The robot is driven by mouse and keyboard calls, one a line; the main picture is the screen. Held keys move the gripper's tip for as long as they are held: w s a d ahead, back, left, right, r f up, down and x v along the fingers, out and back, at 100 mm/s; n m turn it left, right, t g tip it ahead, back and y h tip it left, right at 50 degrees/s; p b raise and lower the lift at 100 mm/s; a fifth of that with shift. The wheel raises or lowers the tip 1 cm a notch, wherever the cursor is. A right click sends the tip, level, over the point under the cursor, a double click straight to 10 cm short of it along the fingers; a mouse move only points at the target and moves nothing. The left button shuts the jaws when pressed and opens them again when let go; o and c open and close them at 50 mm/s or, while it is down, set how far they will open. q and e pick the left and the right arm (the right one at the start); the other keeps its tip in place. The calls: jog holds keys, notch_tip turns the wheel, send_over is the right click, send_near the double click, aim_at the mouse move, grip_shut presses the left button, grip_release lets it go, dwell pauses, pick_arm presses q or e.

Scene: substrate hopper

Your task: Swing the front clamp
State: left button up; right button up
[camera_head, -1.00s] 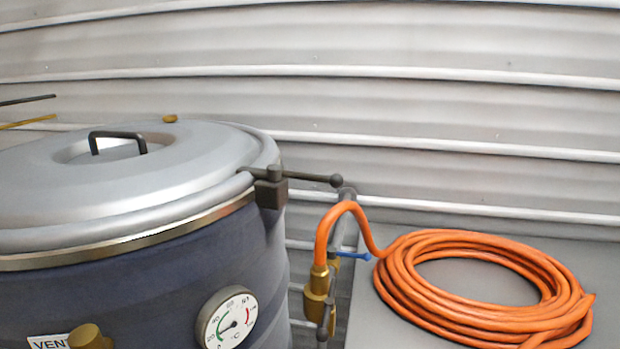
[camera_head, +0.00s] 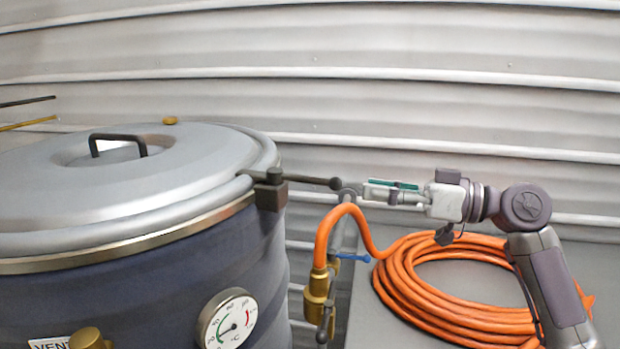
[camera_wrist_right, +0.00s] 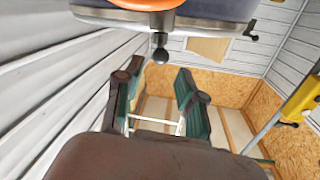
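A dark clamp (camera_head: 270,191) grips the right edge of the grey lid (camera_head: 190,165) on the dark blue vessel (camera_head: 150,290). Its bar sticks out to the right, ending in a ball knob (camera_head: 336,184). My right gripper (camera_head: 366,190) is just right of this knob, pointing left at it. In the right wrist view, my right gripper's fingers (camera_wrist_right: 151,76) are spread with nothing between them. The dark knob (camera_wrist_right: 160,55) shows just beyond the fingertips, roughly between them, apparently apart from them. My left gripper is not in view.
An orange hose (camera_head: 345,210) rises from a brass valve (camera_head: 317,290) just below the knob. Its coil (camera_head: 455,317) lies on a grey surface (camera_head: 375,325) under my right arm. A dial gauge (camera_head: 227,320) is on the vessel. A corrugated wall (camera_head: 450,110) stands behind.

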aim_at(328, 182)
jog(key=p+x, duration=0.4)
jog(key=x, duration=0.7)
jog(key=shift+a+r, duration=0.1)
jog(key=shift+a, duration=0.05)
jog(key=shift+w+a, duration=0.2)
jog(key=shift+a, duration=0.3)
grip_shut()
